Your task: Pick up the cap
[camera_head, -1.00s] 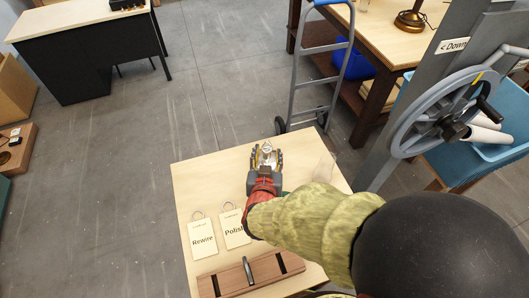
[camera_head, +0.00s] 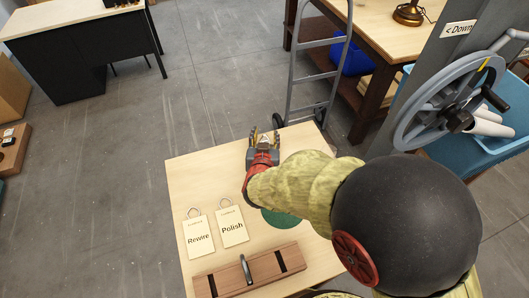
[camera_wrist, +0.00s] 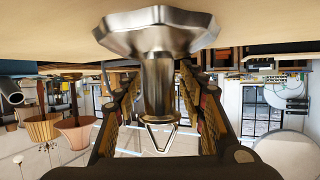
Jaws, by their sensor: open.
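The cap (camera_wrist: 157,50) is a shiny metal piece with a wide faceted flange, a narrow stem and a small triangular loop at its end. In the wrist view the table surface is at the top, and the cap's flange is against it. My gripper (camera_wrist: 158,108) is open, with one finger on each side of the stem and visible gaps between. In the head view my gripper (camera_head: 264,138) is low over the far edge of the light wooden table (camera_head: 205,180). The cap is hard to make out there.
Two tags, Rewire (camera_head: 198,238) and Polish (camera_head: 232,228), lie on the table. A wooden block with a handle (camera_head: 248,270) is at the near edge. A green round thing (camera_head: 280,218) is partly under my arm. A hand truck (camera_head: 318,70) stands behind the table.

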